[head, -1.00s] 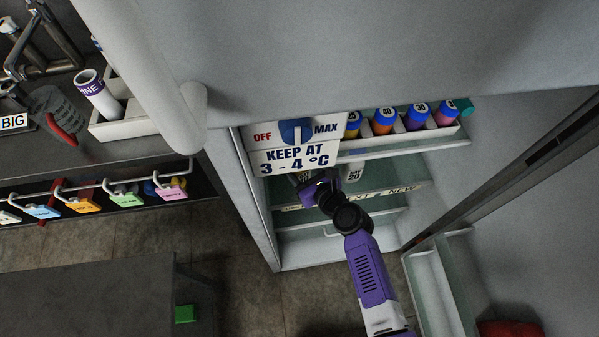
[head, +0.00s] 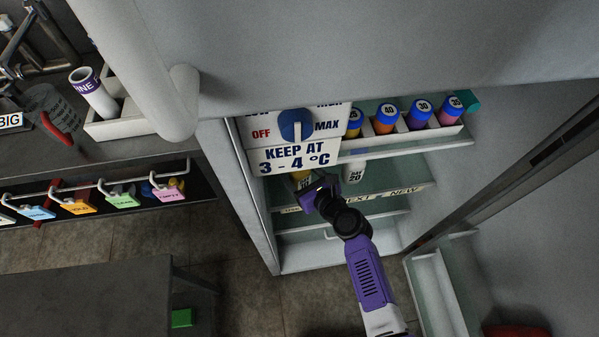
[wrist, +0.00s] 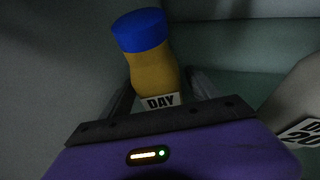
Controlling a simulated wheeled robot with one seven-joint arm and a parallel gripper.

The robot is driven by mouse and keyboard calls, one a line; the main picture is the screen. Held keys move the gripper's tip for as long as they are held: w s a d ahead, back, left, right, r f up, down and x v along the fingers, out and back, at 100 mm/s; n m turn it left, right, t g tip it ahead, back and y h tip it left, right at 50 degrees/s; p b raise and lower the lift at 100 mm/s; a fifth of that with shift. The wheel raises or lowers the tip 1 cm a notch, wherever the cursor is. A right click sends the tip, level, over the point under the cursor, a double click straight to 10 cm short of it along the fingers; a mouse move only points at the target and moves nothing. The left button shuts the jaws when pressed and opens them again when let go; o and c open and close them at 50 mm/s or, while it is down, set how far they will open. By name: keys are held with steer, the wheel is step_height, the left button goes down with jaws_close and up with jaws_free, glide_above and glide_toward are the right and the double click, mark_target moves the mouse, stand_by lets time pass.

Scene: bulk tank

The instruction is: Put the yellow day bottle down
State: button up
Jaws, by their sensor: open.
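The yellow day bottle (wrist: 152,68) has a blue cap and a DAY label. It stands at the left of a fridge shelf, slightly tilted in the wrist view. In the head view only a yellow bit of it (head: 302,177) shows under the KEEP AT sign. My gripper (wrist: 157,90) is open, with one finger on each side of the bottle's lower part. In the head view my gripper (head: 312,190) reaches into the fridge at that shelf. The bottle's base is hidden behind my gripper, so I cannot tell how it meets the shelf.
A white bottle marked 20 (head: 354,172) stands close to the right on the same shelf; it also shows in the wrist view (wrist: 300,115). Several blue-capped bottles (head: 387,118) stand in a rack above. The dial panel (head: 293,145) overhangs my gripper. The fridge door shelf (head: 436,290) is at right.

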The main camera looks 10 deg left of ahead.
steer(key=p+v, duration=0.3)
steer(key=v, duration=0.9)
steer(key=shift+r, duration=0.25)
steer(key=s+d+r+n+t+h, duration=0.1)
steer(key=s+d+n+h, duration=0.2)
steer(key=s+d+n, duration=0.45)
steer(key=s+d+n+t+h, duration=0.1)
steer(key=s+d+n+h, duration=0.3)
steer(key=s, duration=0.6)
steer(key=s+d+r+n+t, duration=0.1)
steer(key=s+d+r+n, duration=0.2)
steer(key=s+r+n, duration=0.4)
steer(key=s+d+r+n+t+h, duration=0.1)
steer(key=s+d+r+n, duration=0.2)
steer(key=s+r+n, duration=0.4)
step_height(320, 180, up, 8)
steer(key=n, duration=0.2)
steer(key=shift+d+f+n+h, duration=0.2)
steer(key=shift+d+n+h, duration=0.05)
steer(key=shift+n+h, duration=0.1)
